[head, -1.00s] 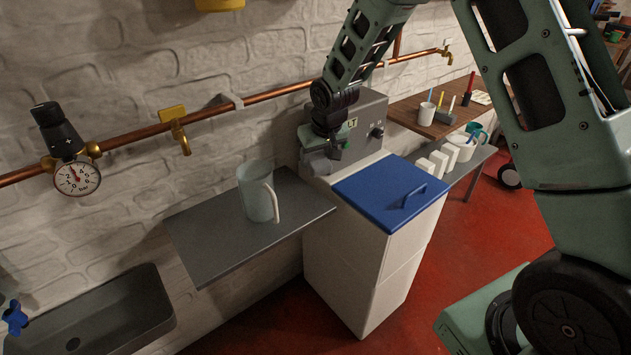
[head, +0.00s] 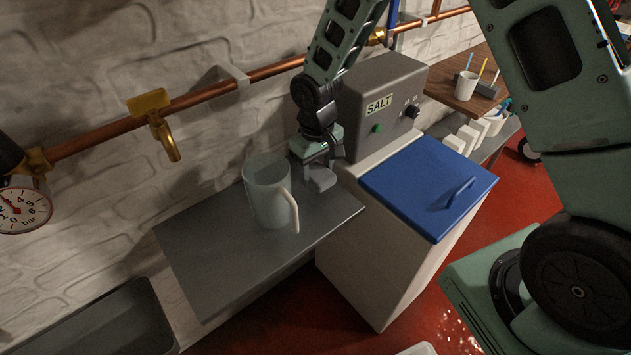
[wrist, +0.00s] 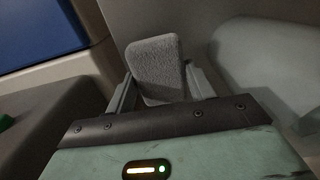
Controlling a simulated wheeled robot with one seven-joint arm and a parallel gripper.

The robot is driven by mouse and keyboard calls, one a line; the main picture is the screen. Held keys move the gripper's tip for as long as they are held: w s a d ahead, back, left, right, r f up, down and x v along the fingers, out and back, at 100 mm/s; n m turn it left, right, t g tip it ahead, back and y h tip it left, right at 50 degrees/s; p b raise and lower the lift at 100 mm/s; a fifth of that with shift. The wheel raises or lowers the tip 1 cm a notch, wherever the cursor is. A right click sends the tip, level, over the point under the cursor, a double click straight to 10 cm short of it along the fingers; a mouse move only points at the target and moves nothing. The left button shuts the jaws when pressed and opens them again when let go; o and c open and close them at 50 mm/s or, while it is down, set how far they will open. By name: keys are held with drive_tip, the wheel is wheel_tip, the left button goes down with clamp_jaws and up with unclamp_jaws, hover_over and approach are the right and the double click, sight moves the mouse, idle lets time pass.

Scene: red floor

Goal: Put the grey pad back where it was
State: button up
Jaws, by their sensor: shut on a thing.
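My gripper (head: 317,166) is pointed downward, left of the salt machine's control box (head: 382,105) and just right of the frosted jug (head: 268,195). It is shut on the grey pad (head: 322,178), which also shows in the wrist view (wrist: 157,66) as a rough, rounded block between the two fingers. The pad is over the right end of the grey shelf (head: 225,270). I cannot tell whether it touches the shelf. The jug stands upright with its pale handle toward the front right.
The blue lid (head: 425,185) of the white cabinet (head: 375,265) is closed. A copper pipe (head: 205,93) with a brass tap (head: 157,120) runs along the wall behind. A grey sink (head: 100,325) is at lower left. The shelf's front left part is bare.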

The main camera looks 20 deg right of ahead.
sight(316, 182)
drive_tip(key=shift+f, duration=2.2)
drive_tip(key=shift+f, duration=0.15)
drive_tip(key=o, duration=0.9)
wheel_tip(316, 182, up, 12)
drive_tip(key=shift+r, duration=0.15)
